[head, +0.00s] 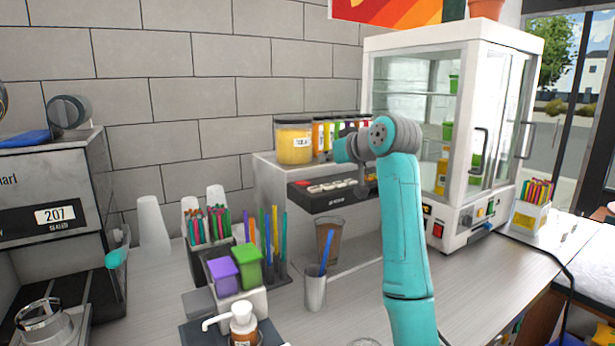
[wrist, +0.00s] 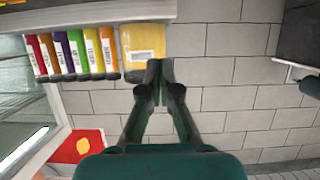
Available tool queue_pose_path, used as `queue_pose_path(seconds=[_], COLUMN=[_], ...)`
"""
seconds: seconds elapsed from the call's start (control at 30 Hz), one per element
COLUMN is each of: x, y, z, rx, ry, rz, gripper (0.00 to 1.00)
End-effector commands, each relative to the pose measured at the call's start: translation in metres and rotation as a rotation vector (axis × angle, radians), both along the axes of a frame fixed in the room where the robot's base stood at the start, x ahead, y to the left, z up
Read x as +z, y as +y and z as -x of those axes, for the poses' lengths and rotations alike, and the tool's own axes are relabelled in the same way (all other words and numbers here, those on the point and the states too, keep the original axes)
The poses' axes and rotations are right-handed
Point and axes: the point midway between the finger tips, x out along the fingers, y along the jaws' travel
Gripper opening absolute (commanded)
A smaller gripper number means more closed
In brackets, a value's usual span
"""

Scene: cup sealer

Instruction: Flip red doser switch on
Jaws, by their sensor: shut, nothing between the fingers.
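The doser (head: 272,198) is a grey box with a black front panel against the tiled wall. A row of small switches lies on the panel; a red switch (head: 313,188) is at its left end, with paler ones to the right. The red switch does not show clearly in the wrist view. Whether it is on or off is too small to tell.
A yellow jar (head: 295,142) and several coloured containers stand on the doser. A brown cup (head: 327,240) stands below the panel. A glass cabinet (head: 440,130) is to the right. Straws, a metal tumbler (head: 315,290) and a pump bottle (head: 241,325) crowd the counter in front.

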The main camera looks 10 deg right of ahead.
Motion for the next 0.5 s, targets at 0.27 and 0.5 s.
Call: queue_pose_path(seconds=[0.27, 0.5], x=[-0.010, -0.024], y=[0.009, 0.020], z=[-0.022, -0.060], rx=[0.003, 0.002], ry=[0.003, 0.002], rz=[0.000, 0.000], gripper=[0.00, 0.00])
